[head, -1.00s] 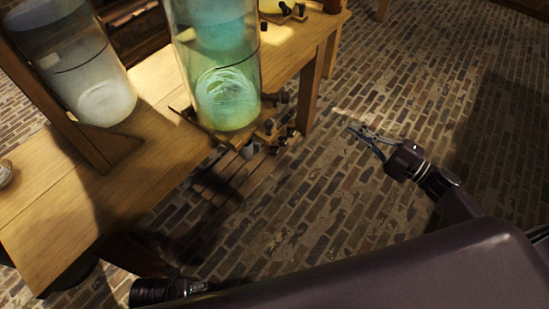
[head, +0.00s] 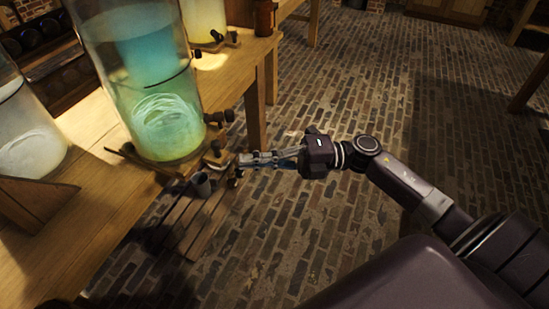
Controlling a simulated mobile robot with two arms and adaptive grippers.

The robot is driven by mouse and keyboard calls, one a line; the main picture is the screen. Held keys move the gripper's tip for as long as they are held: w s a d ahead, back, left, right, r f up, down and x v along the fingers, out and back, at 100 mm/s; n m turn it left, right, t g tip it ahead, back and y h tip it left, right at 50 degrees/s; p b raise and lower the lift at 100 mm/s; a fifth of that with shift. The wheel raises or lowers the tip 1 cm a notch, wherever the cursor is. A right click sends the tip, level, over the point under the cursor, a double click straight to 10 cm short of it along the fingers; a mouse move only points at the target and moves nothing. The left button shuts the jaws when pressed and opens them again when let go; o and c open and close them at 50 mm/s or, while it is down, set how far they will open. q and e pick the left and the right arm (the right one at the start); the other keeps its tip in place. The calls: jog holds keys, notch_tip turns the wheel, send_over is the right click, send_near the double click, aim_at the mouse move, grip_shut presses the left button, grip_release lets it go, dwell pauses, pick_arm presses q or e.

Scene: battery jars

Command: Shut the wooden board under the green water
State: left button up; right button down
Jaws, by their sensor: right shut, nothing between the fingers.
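The large glass jar (head: 145,85) with green water, bluer at the top, stands upright at the table's edge. Part of a wooden board (head: 217,160) shows at the right of the jar's base, with small dark fittings beside it. The jar hides most of the board, so I cannot tell how far out it sits. My right gripper (head: 243,160) comes in from the right with its fingers shut and empty. Its fingertips are close to the board's right end in the picture; I cannot tell if they touch. My left gripper is not in view.
A dark tap (head: 220,117) sticks out from the jar's lower right side. A pale jar (head: 25,130) stands at left. The brick floor (head: 400,110) at right is clear.

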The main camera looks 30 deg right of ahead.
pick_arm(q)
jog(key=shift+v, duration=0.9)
pick_arm(e)
jog(key=w, duration=0.1)
jog(key=w+a, duration=0.2)
jog(key=w, duration=0.1)
jog(key=shift+r, duration=0.15)
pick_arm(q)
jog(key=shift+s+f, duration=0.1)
pick_arm(e)
jog(key=shift+w+a, duration=0.1)
